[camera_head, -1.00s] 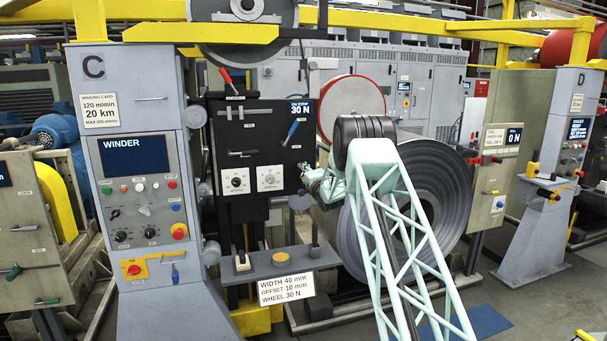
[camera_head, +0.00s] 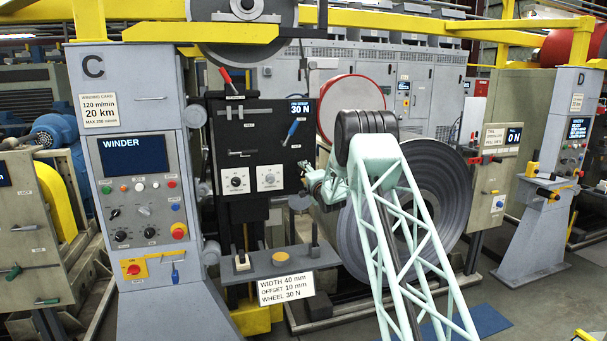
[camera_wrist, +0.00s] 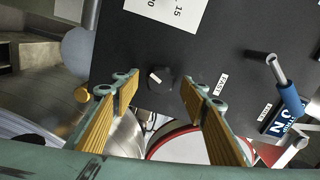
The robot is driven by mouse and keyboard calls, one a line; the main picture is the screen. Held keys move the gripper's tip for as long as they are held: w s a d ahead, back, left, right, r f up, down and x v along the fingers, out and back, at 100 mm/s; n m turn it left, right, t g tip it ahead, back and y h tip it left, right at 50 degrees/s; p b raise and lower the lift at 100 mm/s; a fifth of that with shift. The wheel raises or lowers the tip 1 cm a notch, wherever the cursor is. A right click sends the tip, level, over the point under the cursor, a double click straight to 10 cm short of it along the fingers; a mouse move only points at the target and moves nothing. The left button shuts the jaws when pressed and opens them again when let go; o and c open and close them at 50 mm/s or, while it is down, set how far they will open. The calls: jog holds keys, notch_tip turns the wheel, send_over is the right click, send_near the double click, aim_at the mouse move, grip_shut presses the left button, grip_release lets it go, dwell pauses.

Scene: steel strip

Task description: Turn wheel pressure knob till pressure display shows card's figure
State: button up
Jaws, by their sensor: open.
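The wheel pressure knob, a small black knob with a light pointer (camera_wrist: 160,77), is on the black panel in the wrist view. My gripper (camera_wrist: 158,88) is open, its yellow-padded fingers to either side of the knob with gaps; I cannot tell how far the tips stand from the panel. In the head view my gripper (camera_head: 309,176) is at the panel's right edge and hides this knob. The pressure display (camera_head: 299,107) at the panel's top right reads 30 N. The card (camera_head: 286,288) on the shelf front reads WIDTH 40 mm, OFFSET 10 mm, WHEEL 30 N.
Two other knobs on white plates (camera_head: 236,181) (camera_head: 270,179) sit left of my gripper. A blue-handled lever (camera_head: 292,130) is above it, and also shows in the wrist view (camera_wrist: 288,97). A shelf (camera_head: 262,268) lies below. A large steel coil (camera_head: 450,185) stands behind my arm.

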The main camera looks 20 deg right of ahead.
jog(key=s+a, duration=0.1)
jog(key=s, duration=0.9)
jog(key=shift+s+a, duration=0.15)
jog(key=shift+r, duration=0.1)
dwell(0.5)
jog(key=s+a+r+n+g, duration=0.3)
jog(key=s+a+r+n, duration=0.1)
jog(key=s+a+r, duration=0.6)
jog(key=s+a+r+n+g, duration=0.1)
jog(key=s+a+r, duration=0.15)
jog(key=s, duration=0.45)
jog(key=s+a+r+n+g, duration=0.2)
jog(key=s+a, duration=0.2)
jog(key=s, duration=0.3)
jog(key=s+a+r+n+g, duration=0.1)
jog(key=s+a+r, duration=0.2)
jog(key=s, duration=0.4)
jog(key=s+a+f+n+g, duration=0.2)
jog(key=s+a, duration=0.3)
jog(key=s, duration=1.3)
jog(key=s+a+f+n+g+y, duration=0.1)
jog(key=s+a+n, duration=0.3)
jog(key=s, duration=1.4)
jog(key=s+a+f+n+g+y, duration=0.1)
jog(key=s+a+f+n+g, duration=0.2)
jog(key=s, duration=1.6)
jog(key=a+f, duration=0.1)
jog(key=a, duration=0.2)
jog(key=shift+g, duration=0.4)
